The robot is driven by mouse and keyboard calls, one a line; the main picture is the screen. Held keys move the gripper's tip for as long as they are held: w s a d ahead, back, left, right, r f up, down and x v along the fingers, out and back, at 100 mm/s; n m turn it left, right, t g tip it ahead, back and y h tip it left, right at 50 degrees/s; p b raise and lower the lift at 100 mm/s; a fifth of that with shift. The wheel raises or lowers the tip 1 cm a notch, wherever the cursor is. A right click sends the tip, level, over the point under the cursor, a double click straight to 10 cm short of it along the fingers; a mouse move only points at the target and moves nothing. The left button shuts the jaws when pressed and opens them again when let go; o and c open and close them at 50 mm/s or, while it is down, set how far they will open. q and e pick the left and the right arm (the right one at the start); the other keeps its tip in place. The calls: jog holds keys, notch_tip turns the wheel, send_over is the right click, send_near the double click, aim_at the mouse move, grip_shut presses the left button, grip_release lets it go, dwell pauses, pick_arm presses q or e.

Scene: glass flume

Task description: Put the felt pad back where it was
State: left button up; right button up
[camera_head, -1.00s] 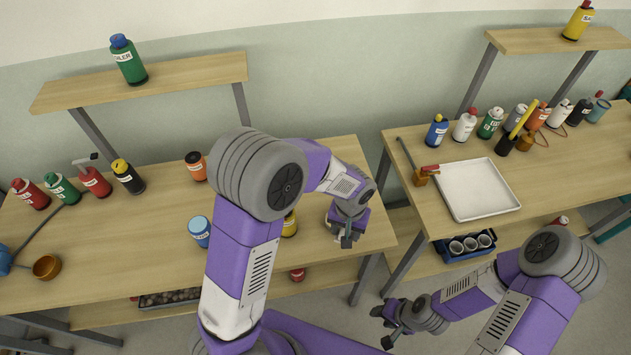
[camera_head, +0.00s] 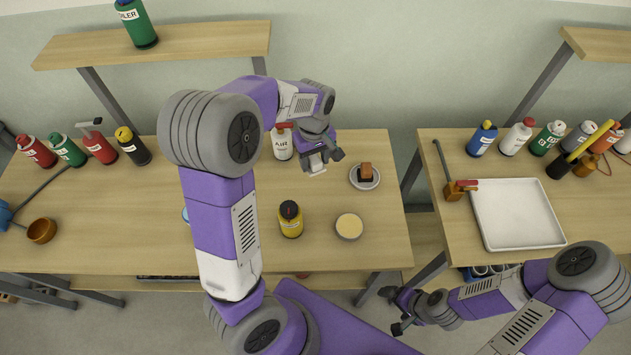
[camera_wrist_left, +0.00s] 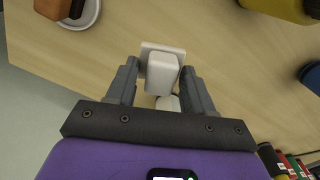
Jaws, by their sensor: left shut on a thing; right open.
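My left gripper (camera_head: 319,160) is over the back right part of the left workbench. It is shut on a white block with a thin, pale square plate, most likely the felt pad (camera_wrist_left: 161,72), seen between the fingers in the left wrist view. I cannot tell whether the pad touches the bench. A small white dish (camera_head: 377,184) holding a brown block with a dark base (camera_head: 365,170) stands just right of the gripper. A round dish with pale yellow contents (camera_head: 349,226) is nearer the front. My right gripper (camera_head: 392,311) is open and empty, low between the benches.
A white AIR can (camera_head: 282,146) stands close left of my left gripper. A yellow bottle with a black cap (camera_head: 290,220) is in front. A raised shelf (camera_head: 165,46) is at the back. The right bench carries a white tray (camera_head: 515,214) and several bottles.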

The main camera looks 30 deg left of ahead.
aim_at(315, 158)
pick_arm(q)
notch_tip(315, 158, down, 8)
jog(key=shift+r+b, duration=0.15)
jog(key=shift+b, duration=0.75)
jog(key=o, duration=1.1)
notch_tip(315, 158, up, 12)
jog(key=p, duration=0.3)
jog(key=shift+r, duration=0.1)
